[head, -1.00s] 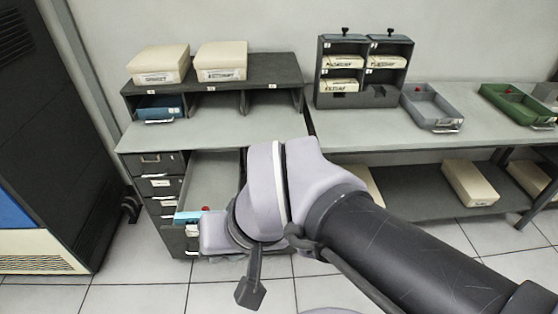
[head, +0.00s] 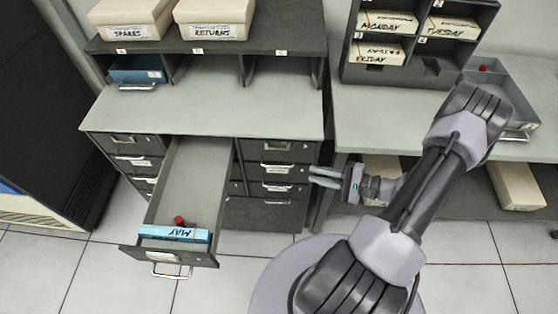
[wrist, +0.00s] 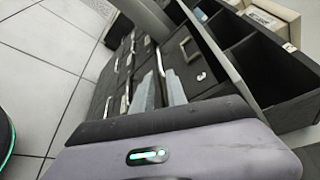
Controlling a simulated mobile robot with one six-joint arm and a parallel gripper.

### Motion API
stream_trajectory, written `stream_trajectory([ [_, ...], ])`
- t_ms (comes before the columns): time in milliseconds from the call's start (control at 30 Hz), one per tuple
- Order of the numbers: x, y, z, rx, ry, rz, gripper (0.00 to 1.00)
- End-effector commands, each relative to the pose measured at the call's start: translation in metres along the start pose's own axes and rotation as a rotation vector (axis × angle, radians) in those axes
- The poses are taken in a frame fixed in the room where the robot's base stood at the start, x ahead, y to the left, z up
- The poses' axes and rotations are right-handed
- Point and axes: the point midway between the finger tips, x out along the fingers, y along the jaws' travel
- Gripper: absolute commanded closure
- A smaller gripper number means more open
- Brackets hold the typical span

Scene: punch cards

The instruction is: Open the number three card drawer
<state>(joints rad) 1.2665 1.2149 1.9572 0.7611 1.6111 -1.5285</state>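A grey desk has dark drawer fronts with silver handles. One long drawer (head: 196,172) is pulled out toward the front left; a blue card pack marked MAY (head: 175,234) and a red knob lie at its front end. To its right is a column of closed drawers (head: 275,168); closed drawers (head: 132,160) also stand at the left. My gripper (head: 314,176) is empty and open beside the right column, fingers pointing left, apart from the handles as far as I can tell. The wrist view shows its two parted fingers (wrist: 158,84) before the drawer fronts.
Boxes marked SPARES (head: 130,22) and RETURNS (head: 213,20) sit on the top shelf. A blue tray (head: 136,70) sits in the left cubby. At the right are a rack (head: 360,72) of day-labelled packs and a grey tray (head: 517,95). Tiled floor lies in front.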

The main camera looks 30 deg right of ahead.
Motion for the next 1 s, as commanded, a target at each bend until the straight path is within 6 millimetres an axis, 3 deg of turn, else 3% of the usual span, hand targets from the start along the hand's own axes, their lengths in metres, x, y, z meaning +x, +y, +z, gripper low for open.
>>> stream_trajectory([
  [33, 0.016, 0.004, 0.000, 0.001, -0.007, 0.004, 0.82],
  [200, 0.060, 0.004, 0.000, 0.000, -0.006, 0.006, 0.82],
  [500, 0.116, 0.003, 0.001, 0.000, -0.005, 0.006, 0.82],
  [700, 0.132, 0.002, 0.001, 0.000, -0.003, 0.005, 0.82],
  [967, 0.133, 0.001, 0.001, 0.000, -0.003, 0.005, 0.82],
  [1000, 0.133, 0.001, 0.001, 0.000, -0.003, 0.005, 0.88],
])
